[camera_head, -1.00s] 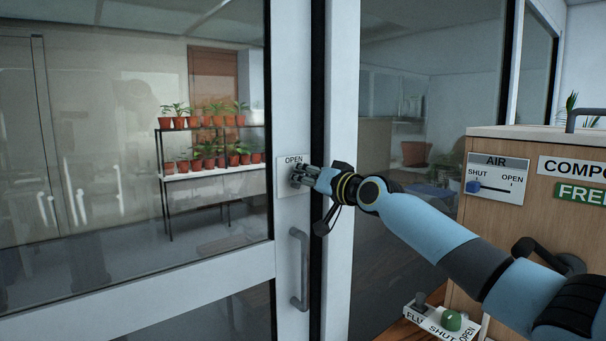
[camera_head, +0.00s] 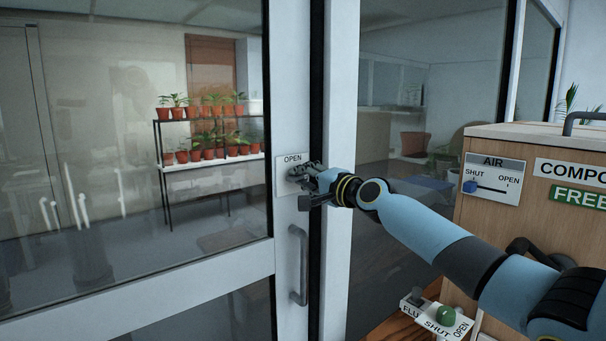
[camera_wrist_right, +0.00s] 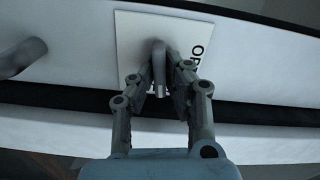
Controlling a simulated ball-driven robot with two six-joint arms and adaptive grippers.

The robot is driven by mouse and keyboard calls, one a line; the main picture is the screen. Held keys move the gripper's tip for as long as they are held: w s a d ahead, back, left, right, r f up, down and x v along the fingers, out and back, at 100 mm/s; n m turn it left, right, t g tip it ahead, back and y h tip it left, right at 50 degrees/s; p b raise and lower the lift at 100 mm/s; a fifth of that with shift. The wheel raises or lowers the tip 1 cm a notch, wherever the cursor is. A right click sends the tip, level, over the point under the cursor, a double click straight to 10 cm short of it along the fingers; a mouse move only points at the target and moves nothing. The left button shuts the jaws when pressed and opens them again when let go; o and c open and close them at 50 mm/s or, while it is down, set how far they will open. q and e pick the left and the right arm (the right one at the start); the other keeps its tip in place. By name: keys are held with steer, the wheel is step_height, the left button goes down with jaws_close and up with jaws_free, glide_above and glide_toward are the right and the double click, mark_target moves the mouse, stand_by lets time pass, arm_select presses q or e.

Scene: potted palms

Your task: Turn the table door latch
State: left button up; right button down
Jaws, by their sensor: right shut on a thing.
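The latch (camera_wrist_right: 159,62) is a small grey turn-piece on a white plate (camera_head: 283,186) marked OPEN, fixed to the white frame of a glass door. The plate also shows in the right wrist view (camera_wrist_right: 130,40). My right gripper (camera_head: 298,173) is at the plate, with its fingers on either side of the latch and shut on it. In the right wrist view my right gripper (camera_wrist_right: 161,88) straddles the grey latch, which points down between the fingers. In the head view the fingers mostly hide the latch. My left gripper is not in view.
A grey pull handle (camera_head: 299,265) stands out below the plate. A wooden cabinet (camera_head: 525,225) with an AIR slider (camera_head: 470,187) is at the right. A panel (camera_head: 428,322) with a green knob is low at its front. A plant table (camera_head: 225,178) stands behind the glass.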

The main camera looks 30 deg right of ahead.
steer(key=shift+f+m, duration=0.1)
steer(key=shift+m, duration=0.8)
steer(key=c, duration=1.4)
jaws_free()
steer(key=shift+d, duration=0.1)
steer(key=shift+o, duration=0.2)
steer(key=shift+s, duration=0.15)
steer(key=s, duration=0.7)
steer(key=shift+d, duration=0.25)
steer(key=shift+s, duration=0.1)
